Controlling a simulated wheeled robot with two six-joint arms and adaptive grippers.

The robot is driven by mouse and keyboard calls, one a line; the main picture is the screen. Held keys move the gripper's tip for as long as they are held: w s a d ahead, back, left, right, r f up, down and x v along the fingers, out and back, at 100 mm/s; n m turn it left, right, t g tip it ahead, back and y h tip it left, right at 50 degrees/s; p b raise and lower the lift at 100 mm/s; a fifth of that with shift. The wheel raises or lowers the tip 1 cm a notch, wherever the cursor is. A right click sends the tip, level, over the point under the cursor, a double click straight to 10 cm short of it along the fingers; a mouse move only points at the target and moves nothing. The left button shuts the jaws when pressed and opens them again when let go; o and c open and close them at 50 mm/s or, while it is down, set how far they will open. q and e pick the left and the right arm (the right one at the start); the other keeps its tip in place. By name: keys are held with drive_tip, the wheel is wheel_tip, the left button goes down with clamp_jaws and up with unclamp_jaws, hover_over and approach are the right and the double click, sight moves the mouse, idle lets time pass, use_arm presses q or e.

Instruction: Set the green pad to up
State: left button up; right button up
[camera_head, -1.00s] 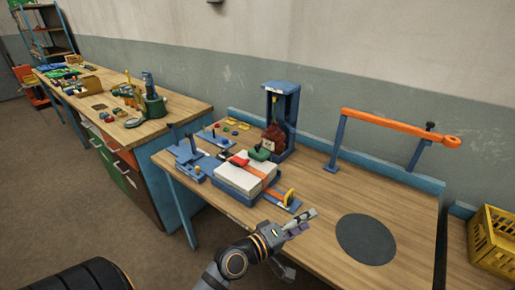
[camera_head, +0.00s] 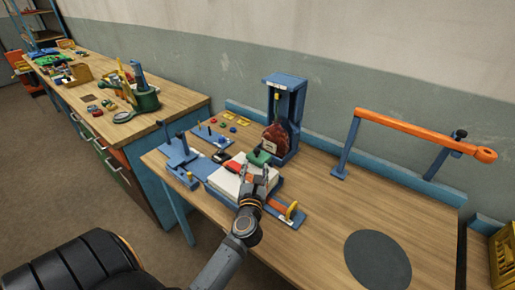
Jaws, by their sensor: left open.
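The green pad (camera_head: 259,157) sits at the back edge of a white block (camera_head: 222,180), in front of a dark red-brown sack (camera_head: 275,138). The pad is small here and its setting cannot be read. My left gripper (camera_head: 256,174) is open over the white block, its fingers pointing toward the green pad, just in front of it. Whether the fingers touch the pad cannot be told. The gripper and arm hide part of the block. My right gripper is not in view.
A blue upright frame (camera_head: 286,95) stands behind the sack. A red piece (camera_head: 235,166) lies on the block. Blue fixtures (camera_head: 178,150) stand to the left, an orange bar (camera_head: 420,130) to the right. A dark round mat (camera_head: 377,262) lies on clear table.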

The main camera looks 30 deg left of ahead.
sight(256, 153)
use_arm(q)
drive_tip(key=shift+x, duration=1.1)
drive_tip(key=x, duration=0.2)
drive_tip(key=shift+w+a+p, duration=0.2)
drive_tip(key=shift+a+p, duration=0.1)
drive_tip(key=shift+p, duration=0.05)
drive_tip(key=x, duration=0.4)
drive_tip(key=shift+w+a+f, duration=0.1)
drive_tip(key=shift+w+f, duration=0.1)
drive_tip(key=shift+f, duration=0.15)
drive_tip(key=shift+w, duration=0.2)
drive_tip(key=shift+w+a, duration=0.15)
drive_tip(key=shift+a, duration=0.05)
drive_tip(key=shift+c, duration=0.5)
drive_tip(key=shift+d, duration=0.1)
drive_tip(key=c, duration=0.5)
clamp_jaws()
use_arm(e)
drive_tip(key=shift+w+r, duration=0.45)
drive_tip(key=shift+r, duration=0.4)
